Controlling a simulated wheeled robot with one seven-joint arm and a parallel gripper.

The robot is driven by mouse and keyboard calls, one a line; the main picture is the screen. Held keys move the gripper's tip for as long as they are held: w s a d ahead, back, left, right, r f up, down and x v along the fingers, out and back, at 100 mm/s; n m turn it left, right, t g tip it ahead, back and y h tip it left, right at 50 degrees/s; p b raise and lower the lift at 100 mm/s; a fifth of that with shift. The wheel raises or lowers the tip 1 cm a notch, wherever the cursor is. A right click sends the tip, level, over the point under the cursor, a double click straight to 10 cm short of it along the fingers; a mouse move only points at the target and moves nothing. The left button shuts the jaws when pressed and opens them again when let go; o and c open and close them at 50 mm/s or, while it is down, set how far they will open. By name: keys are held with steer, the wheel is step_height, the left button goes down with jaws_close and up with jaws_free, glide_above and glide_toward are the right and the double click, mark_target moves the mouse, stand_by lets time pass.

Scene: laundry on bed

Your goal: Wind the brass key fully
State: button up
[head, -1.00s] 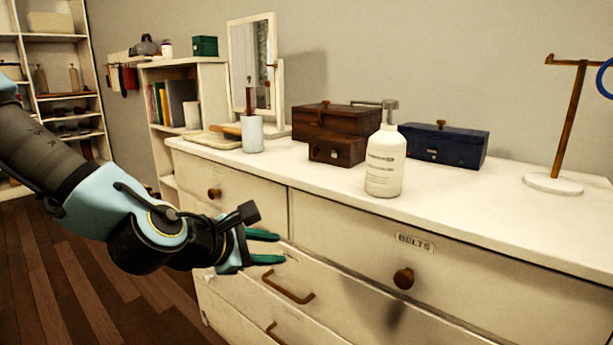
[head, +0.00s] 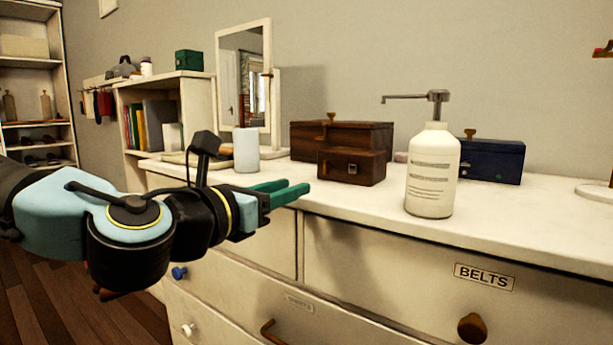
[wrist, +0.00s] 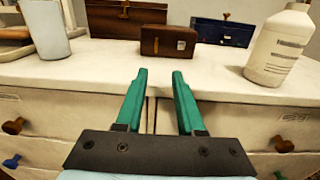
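A small brass key (head: 331,118) stands on the lid of a dark wooden box (head: 372,137) at the back of the dresser top. A second brass-coloured key (head: 470,133) stands on a dark blue box (head: 492,160) to the right, partly behind a white pump bottle (head: 431,175). My gripper (head: 292,190) has green fingers, spread apart and empty. It is at the dresser's front edge, short of the boxes. In the wrist view my gripper (wrist: 162,72) points toward a smaller wooden box (wrist: 168,42), and the blue box (wrist: 224,32) stands to its right.
The smaller box has a metal clasp and sits before the larger wooden box. A white cup (head: 246,150) and a mirror (head: 243,85) stand to the left. Drawers with knobs, one labelled BELTS (head: 484,277), are below. The dresser top (head: 345,200) is clear before the boxes.

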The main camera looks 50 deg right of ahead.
mark_target(324, 172)
steer(key=d+p, duration=0.1)
steer(key=d, duration=0.2)
steer(key=d+p, duration=0.2)
steer(key=d, duration=0.2)
steer(key=w+d+p, duration=0.1)
steer(key=d, duration=0.3)
steer(key=shift+r+p, duration=0.15)
steer(key=shift+p, duration=0.15)
steer(key=shift+c, duration=0.2)
jaws_close()
stand_by(0.3)
